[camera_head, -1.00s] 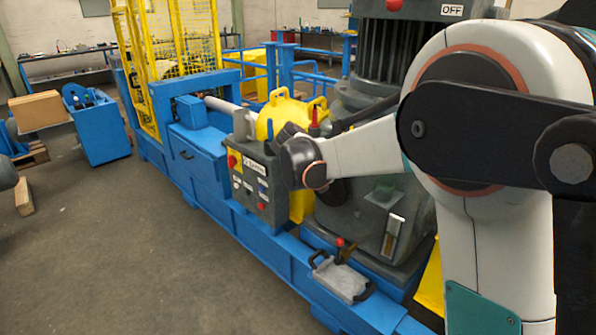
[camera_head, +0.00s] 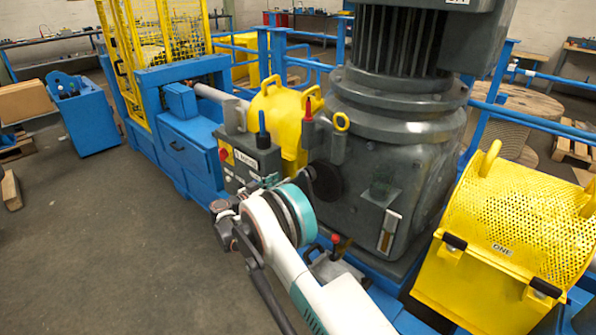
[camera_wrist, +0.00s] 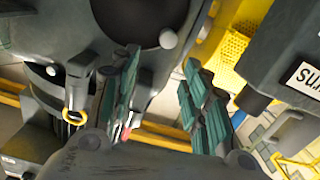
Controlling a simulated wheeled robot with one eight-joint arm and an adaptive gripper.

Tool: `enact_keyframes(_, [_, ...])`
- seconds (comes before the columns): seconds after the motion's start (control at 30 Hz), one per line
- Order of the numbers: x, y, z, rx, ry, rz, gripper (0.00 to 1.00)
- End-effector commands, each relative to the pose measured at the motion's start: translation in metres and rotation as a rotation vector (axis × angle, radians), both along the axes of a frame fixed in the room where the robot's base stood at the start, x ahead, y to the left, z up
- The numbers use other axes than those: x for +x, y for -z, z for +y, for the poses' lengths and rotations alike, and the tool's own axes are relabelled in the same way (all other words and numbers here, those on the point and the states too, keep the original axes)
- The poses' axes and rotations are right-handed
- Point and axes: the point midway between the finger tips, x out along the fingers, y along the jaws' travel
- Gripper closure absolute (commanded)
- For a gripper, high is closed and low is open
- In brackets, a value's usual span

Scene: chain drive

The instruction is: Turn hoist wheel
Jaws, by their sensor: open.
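The hoist wheel looks to be the dark round disc (camera_head: 326,183) on the front of the grey gearbox housing, partly hidden by my arm. In the wrist view a large dark disc (camera_wrist: 150,12) with a small pale knob at its rim fills the top, beyond the fingertips. My gripper (camera_head: 270,181) is near the control box, left of the disc, partly hidden by my wrist. In the wrist view my gripper (camera_wrist: 160,85) has its two teal-padded fingers spread apart with nothing held between them. The disc appears apart from the fingers.
A grey gearbox (camera_head: 400,150) rises behind. A yellow perforated guard (camera_head: 500,230) is at right. A blue frame (camera_head: 195,190) runs along the front; open floor (camera_head: 100,260) lies left.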

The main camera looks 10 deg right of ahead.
Motion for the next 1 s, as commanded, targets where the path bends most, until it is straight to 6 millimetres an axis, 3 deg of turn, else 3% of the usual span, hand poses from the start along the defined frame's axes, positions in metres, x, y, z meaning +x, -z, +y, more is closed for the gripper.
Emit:
enact_keyframes(0.13, [-0.003, 0.018, 0.009, -0.017, 0.001, -0.052, 0.57])
enact_keyframes(0.37, [0.002, 0.024, 0.003, -0.023, 0.004, -0.071, 0.57])
enact_keyframes(1.0, [0.067, 0.025, -0.087, -0.022, 0.003, -0.069, 0.57])
